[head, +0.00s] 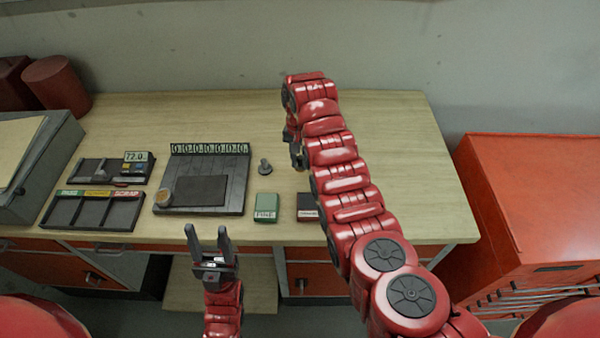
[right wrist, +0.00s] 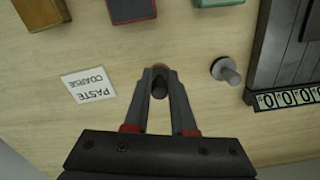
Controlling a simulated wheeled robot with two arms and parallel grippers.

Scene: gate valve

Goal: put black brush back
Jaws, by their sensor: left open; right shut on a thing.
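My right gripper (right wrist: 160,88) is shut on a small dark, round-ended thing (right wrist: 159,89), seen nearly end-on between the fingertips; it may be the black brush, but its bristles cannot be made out. In the head view my right gripper (head: 299,158) is over the back right part of the bench, mostly hidden by my arm. My left gripper (head: 210,240) is open and empty in front of the bench's front edge. A white label reading "PASTE COARSE" (right wrist: 89,85) lies on the bench beside the right gripper.
A grey knobbed peg (right wrist: 228,71) stands beside the right gripper, also in the head view (head: 265,167). A green box (head: 266,207), a dark red-edged box (head: 308,207), a numbered black board (head: 235,160) and a sorting tray (head: 92,211) are on the bench. The bench's right side is clear.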

